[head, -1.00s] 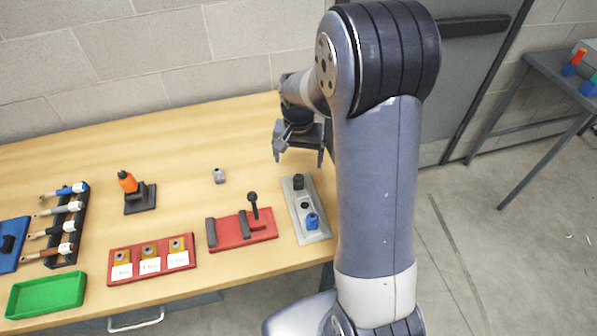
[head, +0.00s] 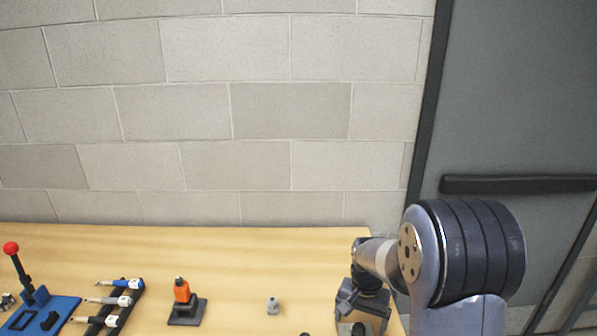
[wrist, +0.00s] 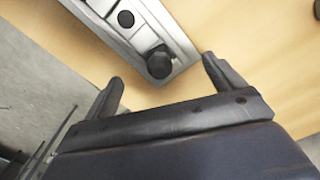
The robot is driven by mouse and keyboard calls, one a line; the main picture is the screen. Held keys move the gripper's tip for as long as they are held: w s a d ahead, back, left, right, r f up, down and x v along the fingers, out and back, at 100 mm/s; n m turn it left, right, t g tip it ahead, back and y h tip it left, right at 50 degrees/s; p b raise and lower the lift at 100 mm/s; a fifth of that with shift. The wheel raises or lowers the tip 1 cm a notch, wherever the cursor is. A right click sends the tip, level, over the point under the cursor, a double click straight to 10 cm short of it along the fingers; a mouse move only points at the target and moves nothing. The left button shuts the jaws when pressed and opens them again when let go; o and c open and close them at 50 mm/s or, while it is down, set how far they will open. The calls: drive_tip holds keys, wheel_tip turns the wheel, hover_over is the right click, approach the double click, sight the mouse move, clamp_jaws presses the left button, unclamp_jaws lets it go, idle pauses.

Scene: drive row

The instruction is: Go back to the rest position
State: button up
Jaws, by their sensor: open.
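My gripper (head: 362,314) hangs at the right end of the table, low in the head view, with its lower part close to the picture's bottom edge. In the wrist view my gripper (wrist: 162,72) is open, with its two dark fingers spread apart and nothing held. A grey plate (wrist: 188,50) with a black knob (wrist: 159,62) and a smaller dark round spot lies beyond the fingertips. The knob shows in the gap between the fingers, apparently untouched. How high the gripper is above the plate is hard to tell.
The wooden table (head: 235,262) holds a small grey block (head: 272,306), an orange tool on a dark stand (head: 182,296), a rack of several handled tools (head: 112,310) and a blue base with a red-knobbed lever (head: 22,285). A block wall and grey door (head: 520,120) stand behind.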

drive_tip(key=shift+f, duration=0.5)
drive_tip(key=shift+r+n, duration=0.15)
drive_tip(key=shift+n, duration=0.55)
drive_tip(key=shift+m, duration=0.3)
